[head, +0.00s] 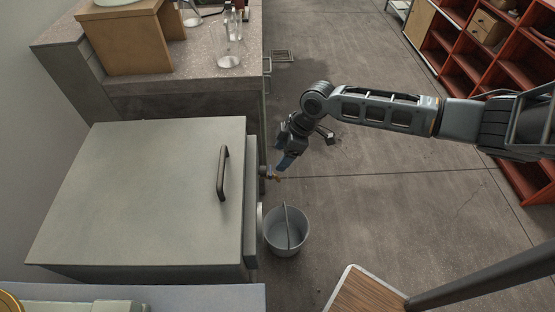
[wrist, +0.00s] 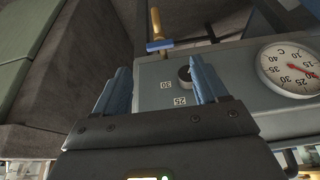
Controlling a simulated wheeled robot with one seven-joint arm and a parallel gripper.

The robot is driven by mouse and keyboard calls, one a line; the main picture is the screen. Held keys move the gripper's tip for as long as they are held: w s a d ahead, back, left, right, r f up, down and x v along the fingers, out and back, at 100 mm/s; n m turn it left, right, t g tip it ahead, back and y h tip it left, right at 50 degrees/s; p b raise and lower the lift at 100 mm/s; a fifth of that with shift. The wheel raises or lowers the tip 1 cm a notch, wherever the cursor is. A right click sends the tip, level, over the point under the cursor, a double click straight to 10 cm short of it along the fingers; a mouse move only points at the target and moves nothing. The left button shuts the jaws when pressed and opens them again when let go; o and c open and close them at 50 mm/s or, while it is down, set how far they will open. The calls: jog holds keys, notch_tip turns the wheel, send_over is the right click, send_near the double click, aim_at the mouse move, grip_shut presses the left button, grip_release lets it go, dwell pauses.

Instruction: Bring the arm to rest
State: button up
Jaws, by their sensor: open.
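My gripper (head: 286,161) hangs from my arm, beside the right side of a grey lidded tank (head: 140,200). In the wrist view its two blue fingers (wrist: 158,66) are apart, with nothing held between them. A grey panel lies beyond the fingers, with a dark round knob (wrist: 185,74) close to the right finger and the numbers 30 and 25 near it. I cannot tell whether the finger touches the knob. A brass tap with a blue handle (wrist: 159,46) shows above the panel; its brass end (head: 274,177) shows just below my gripper in the head view.
A grey bucket (head: 287,232) stands on the floor by the tank, below the tap. A round thermometer (wrist: 290,69) is on the panel. A bench (head: 190,62) with glassware is behind the tank. Red shelves (head: 468,62) stand at right; the floor between is clear.

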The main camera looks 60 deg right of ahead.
jog(key=shift+s+r, duration=0.15)
jog(key=shift+r, duration=0.2)
jog(key=shift+d, duration=0.1)
